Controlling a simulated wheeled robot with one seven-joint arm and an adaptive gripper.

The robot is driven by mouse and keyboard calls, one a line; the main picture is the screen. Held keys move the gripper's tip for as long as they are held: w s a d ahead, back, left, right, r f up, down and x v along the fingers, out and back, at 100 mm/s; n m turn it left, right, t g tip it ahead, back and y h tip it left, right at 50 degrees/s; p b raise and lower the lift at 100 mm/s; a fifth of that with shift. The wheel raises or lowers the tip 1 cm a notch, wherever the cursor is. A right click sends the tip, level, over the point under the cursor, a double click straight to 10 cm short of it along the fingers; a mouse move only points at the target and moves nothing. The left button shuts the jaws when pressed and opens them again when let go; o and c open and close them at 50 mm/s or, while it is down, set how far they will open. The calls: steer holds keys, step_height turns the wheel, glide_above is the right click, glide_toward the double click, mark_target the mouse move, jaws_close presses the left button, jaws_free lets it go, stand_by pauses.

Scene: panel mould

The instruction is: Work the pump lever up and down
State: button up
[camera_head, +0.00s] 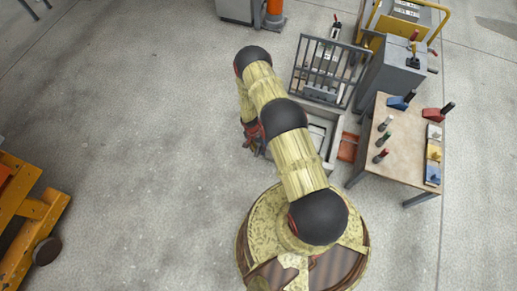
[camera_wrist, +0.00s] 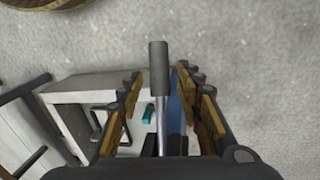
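The pump lever (camera_wrist: 159,68) shows in the wrist view as a dark grip on a bright metal shaft. It stands near the middle of the picture, in line with the gap between my fingers. My gripper (camera_wrist: 159,84) is open, with one finger on each side of the lever and a visible gap to each. I cannot tell whether the lever lies at fingertip depth. In the head view my gripper (camera_head: 252,135) is partly hidden by my arm, and I cannot make out the lever there.
A grey-white mould box (camera_head: 328,125) with a raised barred guard (camera_head: 325,72) stands beside my gripper. A red tray (camera_head: 348,147) and a table (camera_head: 402,150) with several tools lie right of it. An orange frame (camera_head: 25,215) stands far left. Open floor lies between.

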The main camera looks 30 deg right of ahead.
steer(key=shift+c, duration=0.6)
steer(key=c, duration=0.7)
jaws_close()
